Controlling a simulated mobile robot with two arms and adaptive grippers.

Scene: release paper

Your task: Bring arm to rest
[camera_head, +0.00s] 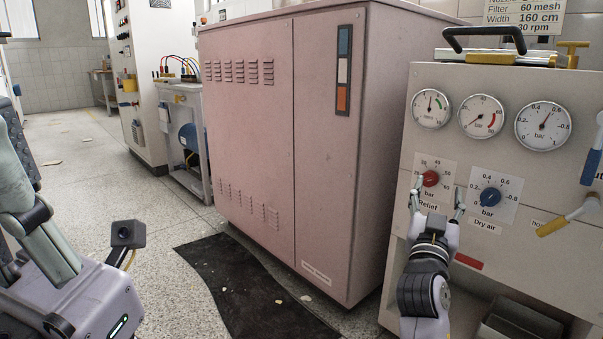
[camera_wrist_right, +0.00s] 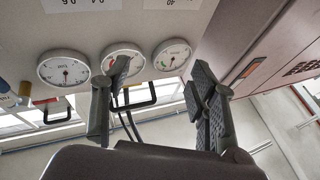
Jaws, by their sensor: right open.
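My right gripper (camera_head: 438,193) is open in front of the control panel (camera_head: 399,210) at the right of the head view. Its fingertips stand apart just below the red relief knob (camera_head: 430,178), one near the knob's left and the other between it and the blue dry air knob (camera_head: 490,197). Depth to the panel is hard to judge. In the right wrist view both fingers of the right gripper (camera_wrist_right: 158,75) are spread with nothing between them; the knobs do not show there. Part of my left arm (camera_head: 40,235) shows at the left edge; its gripper is out of view.
Three round gauges (camera_head: 481,117) sit above the knobs. Valve levers (camera_head: 568,215) stick out at the panel's right. A large pink cabinet (camera_head: 250,130) stands left of the panel, with a dark mat (camera_head: 245,285) on the floor before it. Open floor lies farther left.

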